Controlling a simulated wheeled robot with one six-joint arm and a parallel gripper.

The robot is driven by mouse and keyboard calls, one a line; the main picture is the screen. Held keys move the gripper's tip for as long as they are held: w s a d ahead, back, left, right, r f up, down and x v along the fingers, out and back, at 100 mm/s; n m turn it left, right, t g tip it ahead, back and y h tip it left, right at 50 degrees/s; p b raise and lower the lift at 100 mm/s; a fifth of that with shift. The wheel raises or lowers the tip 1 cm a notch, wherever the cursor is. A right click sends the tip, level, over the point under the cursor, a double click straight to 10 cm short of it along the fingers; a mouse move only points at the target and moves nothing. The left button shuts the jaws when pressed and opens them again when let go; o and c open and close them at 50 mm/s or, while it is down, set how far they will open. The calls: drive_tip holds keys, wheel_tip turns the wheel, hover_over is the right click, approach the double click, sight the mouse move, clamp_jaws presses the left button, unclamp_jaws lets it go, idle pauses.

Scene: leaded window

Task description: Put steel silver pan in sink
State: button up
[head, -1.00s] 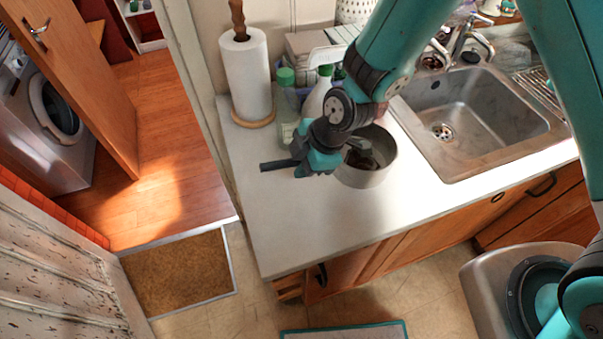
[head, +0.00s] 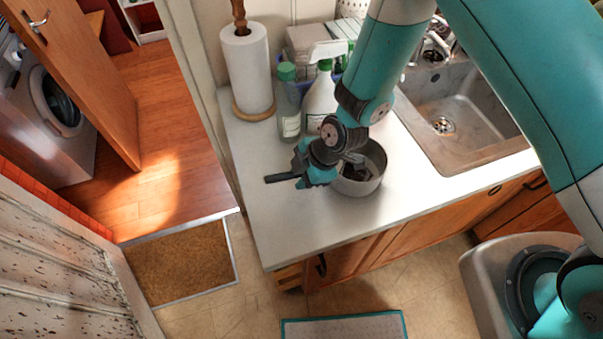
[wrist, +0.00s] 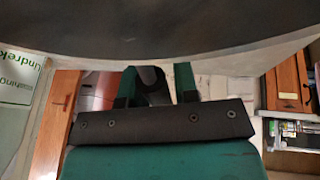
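The steel silver pan (head: 362,188) is at the counter's front part, left of the sink. It looks upright, with a dark inside; I cannot tell whether its base touches the counter. In the wrist view, a dark rounded piece sits between my gripper's two teal fingers (wrist: 155,85), and the pan's dark curved surface (wrist: 160,30) fills the top. The steel sink (head: 480,150) is to the right, its basin partly covered by my arm; its drain shows.
A paper towel roll (head: 246,68), a green-capped bottle (head: 288,105) and a white spray bottle (head: 320,98) stand behind the pan. The faucet (head: 437,42) is at the sink's back. The white counter (head: 285,225) is clear in front and to the left.

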drive_tip(key=shift+o, duration=1)
drive_tip(key=shift+r, duration=0.1)
